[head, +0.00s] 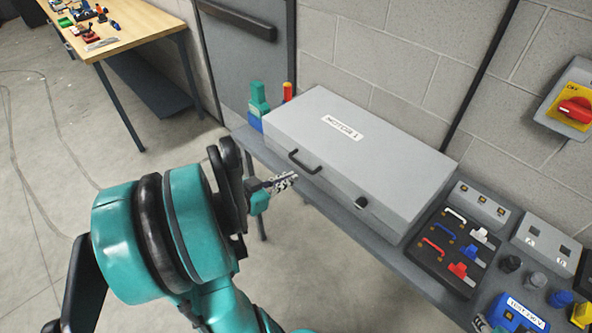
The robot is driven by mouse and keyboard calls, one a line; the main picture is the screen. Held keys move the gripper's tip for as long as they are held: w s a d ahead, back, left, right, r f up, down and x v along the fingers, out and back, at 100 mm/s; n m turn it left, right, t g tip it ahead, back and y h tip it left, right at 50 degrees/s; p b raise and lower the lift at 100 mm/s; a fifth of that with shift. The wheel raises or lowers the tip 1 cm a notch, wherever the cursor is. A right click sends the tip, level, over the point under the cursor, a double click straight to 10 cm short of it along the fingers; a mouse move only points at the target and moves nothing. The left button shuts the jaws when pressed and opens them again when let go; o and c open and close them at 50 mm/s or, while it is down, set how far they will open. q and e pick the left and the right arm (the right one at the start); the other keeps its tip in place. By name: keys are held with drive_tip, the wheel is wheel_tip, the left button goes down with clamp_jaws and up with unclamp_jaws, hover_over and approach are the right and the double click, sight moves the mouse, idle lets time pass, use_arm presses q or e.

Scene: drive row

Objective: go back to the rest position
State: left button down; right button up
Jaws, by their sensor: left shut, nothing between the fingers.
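My left gripper (284,183) is shut and empty, its fingers pointing right, in front of the bench's left part. Its teal and black arm comes in from the lower left and fills much of the left foreground. The fingertips show close to the front of a grey closed box labelled "MOTOR 1" (290,118); I cannot tell the exact gap. My right gripper is not in view.
A grey bench (384,254) runs along the block wall. It carries a dark tray (437,262) with coloured parts and a blue meter (517,316). A red and yellow switch (574,108) is on the wall. A wooden workbench (140,22) stands back left. Cables lie on the floor at left.

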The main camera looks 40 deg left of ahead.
use_arm(q)
drive_tip(key=shift+s+a+f, duration=0.1)
drive_tip(key=shift+s+f, duration=0.25)
drive_tip(key=shift+s, duration=0.35)
drive_tip(key=shift+s+f, duration=0.3)
drive_tip(key=shift+s, duration=0.35)
drive_tip(key=shift+s+a+f, duration=0.1)
drive_tip(key=shift+s+f, duration=0.25)
drive_tip(key=shift+s, duration=0.35)
